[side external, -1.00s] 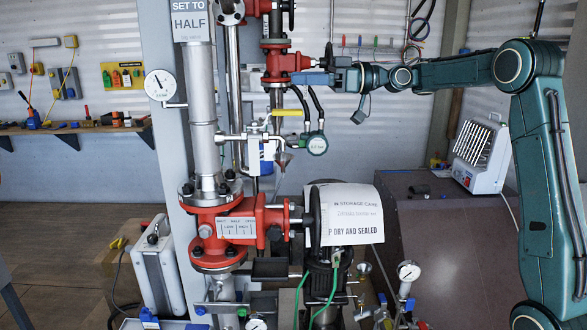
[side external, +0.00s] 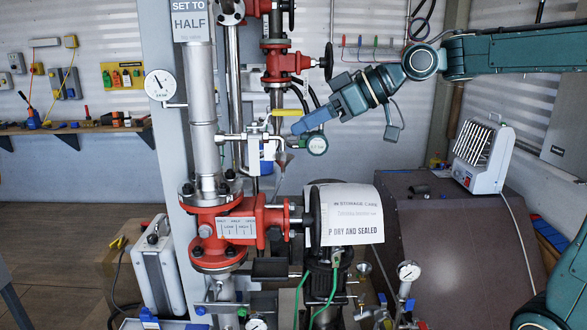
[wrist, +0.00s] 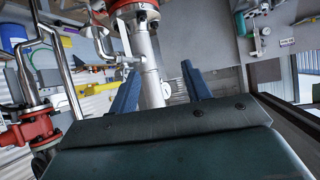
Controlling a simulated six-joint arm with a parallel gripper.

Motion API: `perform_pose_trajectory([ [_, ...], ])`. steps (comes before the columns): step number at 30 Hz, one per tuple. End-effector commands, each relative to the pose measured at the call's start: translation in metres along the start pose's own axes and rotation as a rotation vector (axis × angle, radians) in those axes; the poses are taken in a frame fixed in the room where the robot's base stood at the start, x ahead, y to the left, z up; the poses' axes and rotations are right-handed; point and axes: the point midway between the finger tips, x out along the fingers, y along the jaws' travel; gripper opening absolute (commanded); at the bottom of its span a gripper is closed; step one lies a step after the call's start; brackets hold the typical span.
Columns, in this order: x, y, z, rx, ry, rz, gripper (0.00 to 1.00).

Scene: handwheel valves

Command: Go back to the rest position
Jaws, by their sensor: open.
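My gripper (side external: 302,124) is tilted down and to the left in the side external view, in front of the upper pipes. In the wrist view its two blue fingers (wrist: 160,80) stand apart, with nothing held between them. A red valve (side external: 232,228) with a scale plate and a dark handwheel (side external: 313,210) is on the lower pipe, below my gripper. A second red valve (side external: 284,64) with a dark handwheel (side external: 328,62) is above my gripper. A sign (side external: 192,22) reads "SET TO HALF".
A pressure gauge (side external: 317,145) appears close beside my gripper in the picture; the gap in depth is unclear. A white paper sheet (side external: 348,215) covers part of the equipment below. A white heater (side external: 482,158) stands on a dark cabinet (side external: 440,230) at the right.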

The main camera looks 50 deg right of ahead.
Motion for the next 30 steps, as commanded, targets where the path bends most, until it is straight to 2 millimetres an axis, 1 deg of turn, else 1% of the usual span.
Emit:
perform_pose_trajectory([
  [1,-0.006,-0.011,0.010,0.009,-0.032,0.019,0.48],
  [5,-0.020,-0.028,0.041,0.051,-0.124,0.079,0.48],
  [9,-0.039,-0.045,0.078,0.103,-0.218,0.145,0.48],
  [11,-0.049,-0.052,0.095,0.128,-0.257,0.173,0.48],
  [15,-0.071,-0.066,0.138,0.190,-0.344,0.239,0.48],
  [21,-0.103,-0.079,0.197,0.283,-0.449,0.326,0.48],
  [25,-0.117,-0.084,0.223,0.326,-0.494,0.364,0.48],
  [27,-0.121,-0.085,0.232,0.342,-0.509,0.376,0.48],
  [30,-0.124,-0.086,0.239,0.355,-0.520,0.386,0.48],
])
